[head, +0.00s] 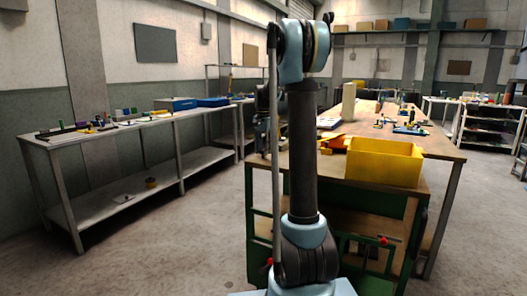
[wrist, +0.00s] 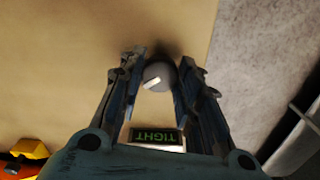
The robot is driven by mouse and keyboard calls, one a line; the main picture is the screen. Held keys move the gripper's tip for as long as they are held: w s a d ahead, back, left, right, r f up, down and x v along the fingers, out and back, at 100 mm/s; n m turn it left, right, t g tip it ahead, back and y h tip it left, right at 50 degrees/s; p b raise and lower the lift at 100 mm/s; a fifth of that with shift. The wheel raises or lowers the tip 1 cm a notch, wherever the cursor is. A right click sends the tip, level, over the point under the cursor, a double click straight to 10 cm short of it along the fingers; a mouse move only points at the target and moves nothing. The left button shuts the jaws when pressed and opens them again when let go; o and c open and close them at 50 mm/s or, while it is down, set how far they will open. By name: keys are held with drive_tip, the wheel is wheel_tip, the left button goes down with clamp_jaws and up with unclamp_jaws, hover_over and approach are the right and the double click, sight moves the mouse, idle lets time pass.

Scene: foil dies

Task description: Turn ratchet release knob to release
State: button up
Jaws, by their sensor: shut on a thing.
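In the wrist view, a round grey knob (wrist: 160,71) with a short white mark sits at the edge of a tan surface. The white mark lies slanted, its right end a little higher. My gripper (wrist: 159,62) has one finger on each side of the knob and is shut on it. A dark label (wrist: 156,136) with green letters reading TIGHT, upside down in this view, shows between the fingers. No release label can be made out. In the head view, I cannot make out the knob or the gripper; my arm blocks part of the bench.
A wooden workbench (head: 440,146) carries a yellow bin (head: 384,163) and an orange item (head: 331,142) near its front. A long side table (head: 90,139) with small parts stands at left. Grey floor is open between them. In the wrist view, floor shows right of the tan surface.

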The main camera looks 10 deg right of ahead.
drive_tip(key=m, duration=0.7)
idle(0.6)
drive_tip(key=o, duration=1)
drive_tip(key=shift+o, duration=0.2)
drive_tip(key=shift+r, duration=0.1)
wheel_tip(320, 180, up, 12)
